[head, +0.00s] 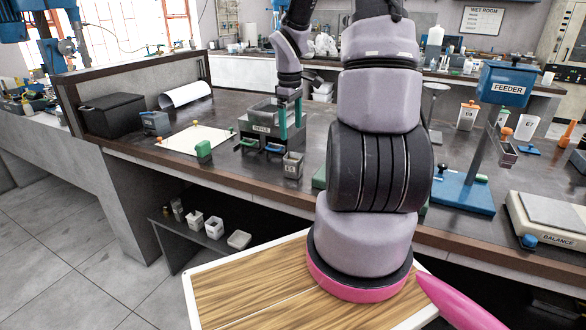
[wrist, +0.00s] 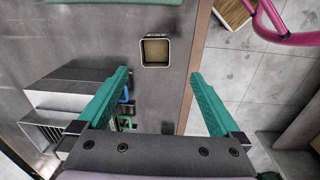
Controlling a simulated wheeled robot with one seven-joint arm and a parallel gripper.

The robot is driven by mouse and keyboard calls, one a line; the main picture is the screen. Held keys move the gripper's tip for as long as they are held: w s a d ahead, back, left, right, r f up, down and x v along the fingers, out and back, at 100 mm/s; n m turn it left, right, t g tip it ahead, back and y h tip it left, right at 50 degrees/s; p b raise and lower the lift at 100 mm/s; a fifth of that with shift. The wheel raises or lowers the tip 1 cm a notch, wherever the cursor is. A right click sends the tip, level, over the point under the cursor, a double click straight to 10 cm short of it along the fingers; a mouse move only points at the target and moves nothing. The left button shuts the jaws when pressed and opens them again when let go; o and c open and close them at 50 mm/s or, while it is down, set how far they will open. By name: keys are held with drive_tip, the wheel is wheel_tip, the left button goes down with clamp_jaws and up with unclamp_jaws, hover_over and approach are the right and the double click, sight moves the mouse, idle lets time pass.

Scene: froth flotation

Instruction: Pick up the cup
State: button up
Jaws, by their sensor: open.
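A small square grey cup (head: 292,168) with a label stands on the dark bench by its front edge. In the wrist view I look down into the cup (wrist: 155,51); its inside looks tan. My gripper (head: 291,120) is open and empty, above the bench and beside the grey riffle box. In the wrist view its two teal fingers (wrist: 158,74) are spread wide, and the cup shows just beyond the tips, between their lines. The fingers do not appear to touch the cup. The exact height gap is hard to tell.
The grey riffle box (head: 262,128) with blue and green handles sits left of the cup. A white board (head: 190,143) with coloured pegs lies farther left. The blue feeder (head: 506,84) and the balance (head: 545,222) stand right. My arm hides part of the bench.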

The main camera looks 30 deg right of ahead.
sight(293, 165)
drive_tip(key=shift+n, duration=0.7)
drive_tip(key=f, duration=0.6)
drive_tip(key=w+d+f, duration=0.1)
drive_tip(key=f, duration=0.2)
drive_tip(key=shift+f, duration=0.15)
wheel_tip(293, 165, down, 6)
drive_tip(key=shift+d+r, duration=0.1)
drive_tip(key=shift+r, duration=0.05)
clamp_jaws()
